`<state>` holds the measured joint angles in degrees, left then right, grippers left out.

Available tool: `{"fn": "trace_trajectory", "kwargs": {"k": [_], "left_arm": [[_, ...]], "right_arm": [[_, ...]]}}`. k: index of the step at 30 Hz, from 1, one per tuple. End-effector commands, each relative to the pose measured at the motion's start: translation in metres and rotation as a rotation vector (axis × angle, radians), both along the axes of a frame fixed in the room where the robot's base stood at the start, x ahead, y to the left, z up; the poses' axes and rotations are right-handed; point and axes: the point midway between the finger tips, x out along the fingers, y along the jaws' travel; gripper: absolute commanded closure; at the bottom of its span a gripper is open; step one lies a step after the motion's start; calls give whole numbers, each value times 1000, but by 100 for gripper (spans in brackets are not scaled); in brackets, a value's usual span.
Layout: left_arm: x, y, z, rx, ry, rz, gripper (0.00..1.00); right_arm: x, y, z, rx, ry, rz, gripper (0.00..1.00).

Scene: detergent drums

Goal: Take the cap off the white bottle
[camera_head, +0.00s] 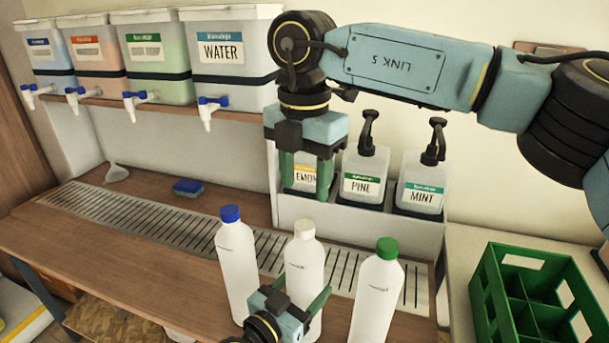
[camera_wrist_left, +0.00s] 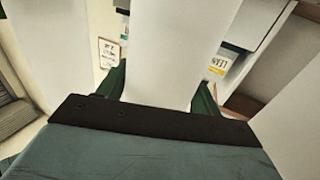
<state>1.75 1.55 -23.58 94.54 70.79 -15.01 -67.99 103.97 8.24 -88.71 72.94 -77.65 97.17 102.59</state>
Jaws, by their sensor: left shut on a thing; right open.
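The bottle with the off-white cap (camera_head: 304,229) is the middle one of three white bottles and stands upright at the counter's front. The cap sits on its top. My left gripper (camera_head: 302,292) is shut around the body of this bottle (camera_head: 305,262), low down. In the left wrist view the white body (camera_wrist_left: 172,50) fills the space between the green fingers. My right gripper (camera_head: 306,190) is open and empty, pointing down, above and behind the cap, in front of the lemon pump bottle (camera_head: 299,172) and partly hiding it.
A blue-capped bottle (camera_head: 237,265) stands close on the left and a green-capped bottle (camera_head: 376,295) on the right. Pine (camera_head: 364,176) and mint (camera_head: 422,182) pump bottles stand behind. A green crate (camera_head: 490,290) is at right. Drums with taps line the shelf (camera_head: 180,106) at left.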

Motion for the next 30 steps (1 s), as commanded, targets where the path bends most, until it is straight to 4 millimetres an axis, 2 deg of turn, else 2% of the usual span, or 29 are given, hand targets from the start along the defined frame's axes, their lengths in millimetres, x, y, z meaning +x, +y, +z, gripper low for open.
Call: {"fn": "trace_trajectory", "kwargs": {"k": [9, 15, 22, 30], "left_arm": [[0, 0, 0, 1, 1, 0, 98], [0, 0, 0, 1, 1, 0, 98], [0, 0, 0, 1, 1, 0, 98], [0, 0, 0, 1, 1, 0, 98]], "right_arm": [[0, 0, 0, -1, 0, -563, 51], [0, 0, 0, -1, 0, -779, 51], [0, 0, -9, -1, 0, -850, 51], [0, 0, -50, -2, 2, -848, 51]]}}
